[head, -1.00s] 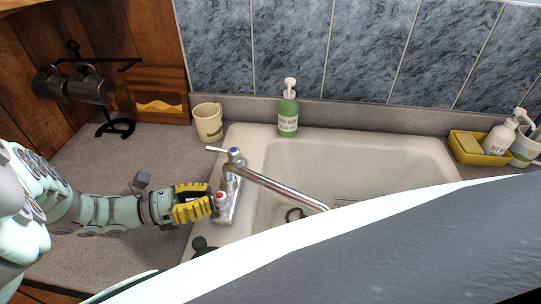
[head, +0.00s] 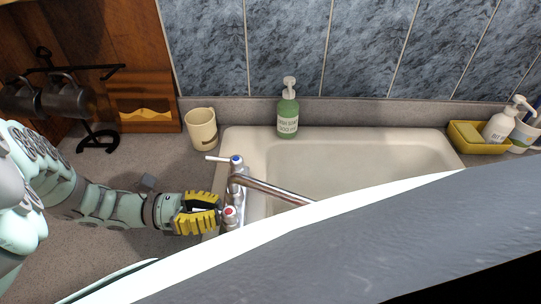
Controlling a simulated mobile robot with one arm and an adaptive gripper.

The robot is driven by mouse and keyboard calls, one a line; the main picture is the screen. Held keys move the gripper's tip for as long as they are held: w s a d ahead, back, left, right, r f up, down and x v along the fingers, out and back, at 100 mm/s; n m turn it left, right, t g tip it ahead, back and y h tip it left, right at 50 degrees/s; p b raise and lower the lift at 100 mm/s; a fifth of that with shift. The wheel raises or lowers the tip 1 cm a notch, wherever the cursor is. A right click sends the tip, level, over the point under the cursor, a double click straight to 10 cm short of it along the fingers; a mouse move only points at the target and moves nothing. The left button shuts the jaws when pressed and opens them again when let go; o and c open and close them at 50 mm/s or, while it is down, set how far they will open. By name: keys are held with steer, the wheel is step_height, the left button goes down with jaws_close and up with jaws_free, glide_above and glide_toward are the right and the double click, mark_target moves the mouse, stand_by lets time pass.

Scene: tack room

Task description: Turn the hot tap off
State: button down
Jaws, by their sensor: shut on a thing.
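The hot tap (head: 230,212), with a red cap, stands at the near end of the chrome mixer on the sink's left rim. My gripper (head: 215,210), with yellow fingers, reaches in from the left at the hot tap. It is shut on the hot tap's lever, which the fingers mostly hide. The cold tap (head: 236,161), with a blue cap, is farther back, and its lever points left. The spout (head: 275,190) runs right over the basin; its end is hidden behind a large pale and grey part in the foreground.
A cream mug (head: 201,129) stands behind the taps, and a green soap bottle (head: 288,110) stands behind the basin (head: 340,155). A mug rack (head: 95,138) is at the back left. Counter behind my wrist is clear.

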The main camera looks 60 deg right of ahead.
steer(key=shift+s+r, duration=0.1)
steer(key=shift+r, duration=0.05)
steer(key=c, duration=1)
jaws_free()
steer(key=shift+d, duration=0.1)
steer(key=shift+v, duration=3.8)
